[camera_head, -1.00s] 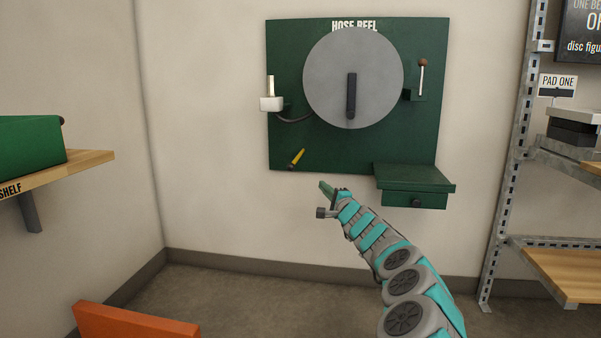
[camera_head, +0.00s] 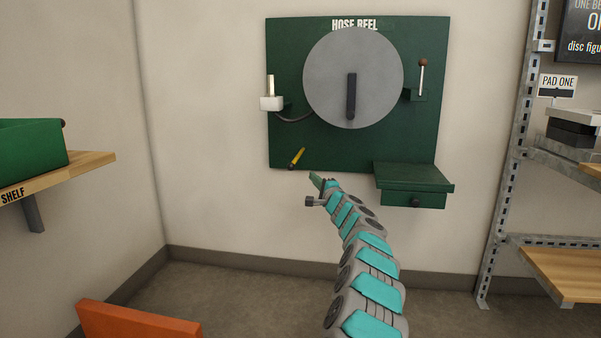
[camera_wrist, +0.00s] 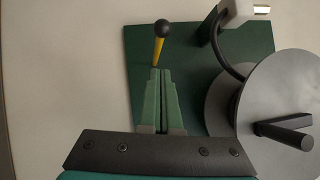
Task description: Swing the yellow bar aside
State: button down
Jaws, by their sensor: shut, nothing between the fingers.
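The yellow bar (camera_head: 297,157) is short, with a dark tip at its lower end, and sits tilted at the lower left of the green hose reel board (camera_head: 290,45). In the wrist view the yellow bar (camera_wrist: 158,48) ends in a round black knob (camera_wrist: 162,28), just beyond my fingertips. My gripper (camera_head: 314,178) is below and slightly right of the bar in the head view. In the wrist view its green fingers (camera_wrist: 160,72) are shut together and empty, pointing at the bar. Whether the fingertips touch the bar I cannot tell.
A grey disc (camera_head: 325,75) with a black handle (camera_head: 351,97) is on the board. A green drawer box (camera_head: 413,180) juts out lower right. Bare wall lies left.

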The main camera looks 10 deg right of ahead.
jog(key=w+a+r+p, duration=0.1)
jog(key=w+a, duration=0.3)
jog(key=shift+w, duration=0.2)
dwell(0.4)
jog(key=shift+a, duration=0.15)
